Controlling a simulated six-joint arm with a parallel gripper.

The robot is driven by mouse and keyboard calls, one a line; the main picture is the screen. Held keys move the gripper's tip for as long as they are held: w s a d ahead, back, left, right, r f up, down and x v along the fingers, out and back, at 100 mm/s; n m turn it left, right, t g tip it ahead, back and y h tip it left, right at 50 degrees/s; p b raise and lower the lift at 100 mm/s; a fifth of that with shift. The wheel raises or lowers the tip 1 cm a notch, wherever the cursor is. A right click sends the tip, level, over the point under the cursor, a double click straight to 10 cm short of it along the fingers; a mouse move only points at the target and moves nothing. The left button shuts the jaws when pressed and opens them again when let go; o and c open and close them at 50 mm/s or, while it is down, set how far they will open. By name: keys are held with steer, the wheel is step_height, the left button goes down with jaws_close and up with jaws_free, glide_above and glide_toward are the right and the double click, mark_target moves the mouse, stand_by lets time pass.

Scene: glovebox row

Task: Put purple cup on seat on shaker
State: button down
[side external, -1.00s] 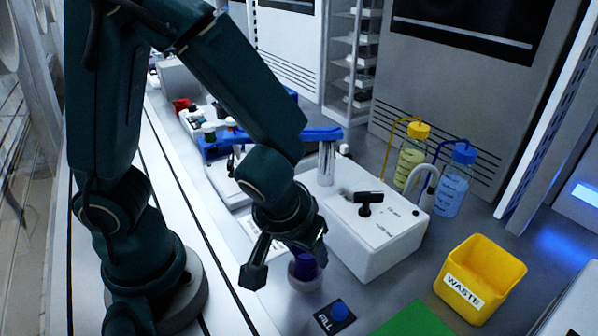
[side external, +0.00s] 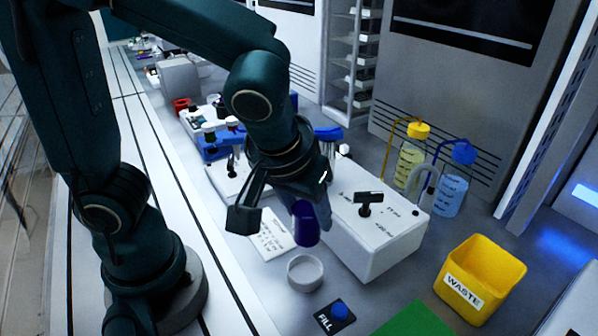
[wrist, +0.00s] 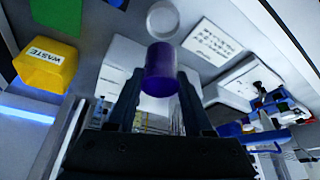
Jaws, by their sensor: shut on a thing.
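The purple cup (side external: 305,224) hangs in my gripper (side external: 309,207), above and slightly behind a white round ring holder (side external: 305,272) on the bench. The ring is open and empty. In the wrist view the cup (wrist: 161,70) sits between the two dark fingers of my gripper (wrist: 160,92), which is shut on it. The ring (wrist: 162,20) shows beyond the cup there. A low white unit (side external: 228,178) behind my gripper is partly hidden by it; I cannot tell for sure whether this is the shaker, and no seat on it is clearly visible.
A white box with a black handle (side external: 368,203) stands close right of the cup. A FILL button (side external: 340,311), yellow waste bin (side external: 480,280), green mat (side external: 415,320) and two wash bottles (side external: 453,180) lie right. A printed card (side external: 272,236) lies behind the ring. Blue racks (side external: 215,145) stand further back.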

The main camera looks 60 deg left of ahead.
step_height(320, 180, up, 14)
steer(key=w+a+n, duration=0.1)
steer(key=w+a, duration=0.3)
steer(key=a, duration=0.4)
steer(key=w+a+n, duration=0.1)
steer(key=w+a, duration=0.4)
steer(key=a, duration=0.2)
steer(key=s+a+n+g+y, duration=0.1)
steer(key=s+a, duration=0.1)
steer(key=a, duration=0.8)
steer(key=s+a+n, duration=0.1)
steer(key=s+a, duration=0.2)
steer(key=a, duration=0.8)
steer(key=w+d+f, duration=0.2)
steer(key=w+f, duration=0.1)
steer(key=f, duration=0.1)
steer(key=w+d+f, duration=0.2)
steer(key=w+f, duration=0.2)
steer(key=w+d+f, duration=0.2)
steer(key=w+f, duration=0.1)
steer(key=f, duration=0.1)
steer(key=shift+w+f, duration=0.1)
steer(key=shift+w, duration=0.25)
steer(key=shift+f, duration=2)
steer(key=shift+f, duration=0.15)
